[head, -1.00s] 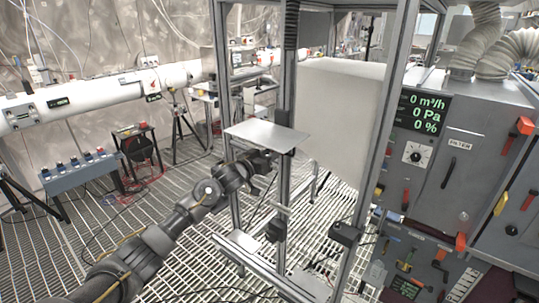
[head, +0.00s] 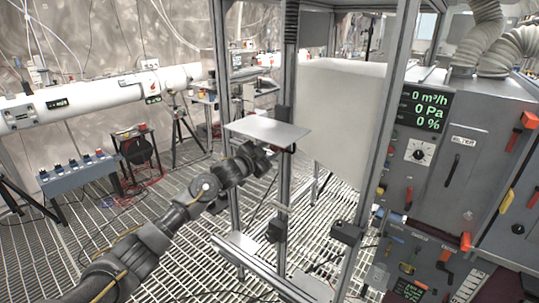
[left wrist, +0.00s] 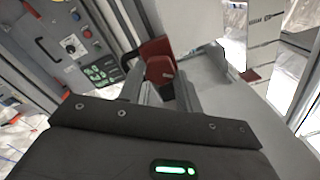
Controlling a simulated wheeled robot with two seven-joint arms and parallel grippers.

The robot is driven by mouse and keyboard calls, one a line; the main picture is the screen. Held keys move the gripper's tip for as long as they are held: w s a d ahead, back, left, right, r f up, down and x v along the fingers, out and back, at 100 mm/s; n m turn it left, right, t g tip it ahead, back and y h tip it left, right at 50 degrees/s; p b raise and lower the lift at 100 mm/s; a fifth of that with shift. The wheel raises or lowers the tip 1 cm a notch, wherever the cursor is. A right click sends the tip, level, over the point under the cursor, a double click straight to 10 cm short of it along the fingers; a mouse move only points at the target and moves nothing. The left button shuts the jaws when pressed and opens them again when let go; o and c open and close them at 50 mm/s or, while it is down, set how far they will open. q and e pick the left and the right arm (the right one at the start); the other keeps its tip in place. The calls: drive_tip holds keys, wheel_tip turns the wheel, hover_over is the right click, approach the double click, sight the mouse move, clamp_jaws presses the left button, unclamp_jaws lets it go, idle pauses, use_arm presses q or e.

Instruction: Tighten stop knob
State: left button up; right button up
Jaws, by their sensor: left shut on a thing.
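The stop knob, a red piece (left wrist: 160,68), shows in the left wrist view between my fingers, below a darker red part. My left gripper (left wrist: 163,90) is shut on it. In the head view my left gripper (head: 264,158) is just under the front edge of a flat metal plate (head: 268,131), beside an upright post of the frame. There the knob is mostly hidden by the gripper and the plate. I cannot tell how far the knob is turned. My right gripper is in neither view.
The grey frame (head: 286,60) stands around the plate. A white box panel (head: 345,110) is behind it. A grey control cabinet (head: 480,150) with levers and a green display is on the right. A white tube (head: 100,92) runs on the left above open grating floor (head: 150,215).

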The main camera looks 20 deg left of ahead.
use_arm(q)
drive_tip(key=shift+m+b, duration=0.5)
drive_tip(key=shift+m, duration=0.7)
drive_tip(key=o, duration=1)
drive_tip(key=shift+s, duration=0.1)
drive_tip(key=shift+s+a+f, duration=0.1)
drive_tip(key=shift+s+a, duration=0.1)
drive_tip(key=shift+s, duration=0.1)
drive_tip(key=shift+b+v, duration=1.2)
drive_tip(key=shift+v, duration=3.8)
